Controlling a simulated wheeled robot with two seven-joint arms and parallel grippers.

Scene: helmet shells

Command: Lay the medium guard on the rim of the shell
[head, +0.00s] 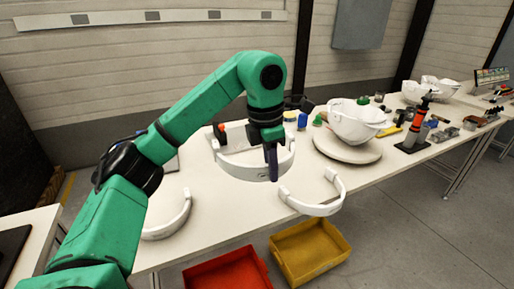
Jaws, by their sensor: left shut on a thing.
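My left gripper (271,179) points down over the middle of the table and is shut on a white curved guard (243,171). The dark fingers cover part of this guard, and I cannot tell its exact height above the table. Another white guard (318,209) lies to the right near the front edge, and a third (170,229) lies to the left, partly behind my arm. Their sizes are hard to compare. The white shell (352,123) sits on a round pale stand (345,152) to the right, apart from my gripper. My right gripper is not in view.
Small bottles and parts stand behind the held guard. An orange-and-black tool on a stand (418,122) and a yellow tool (391,131) are right of the shell. More white shells (430,89) are farther back. A red bin (228,274) and a yellow bin (309,252) are below the front edge.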

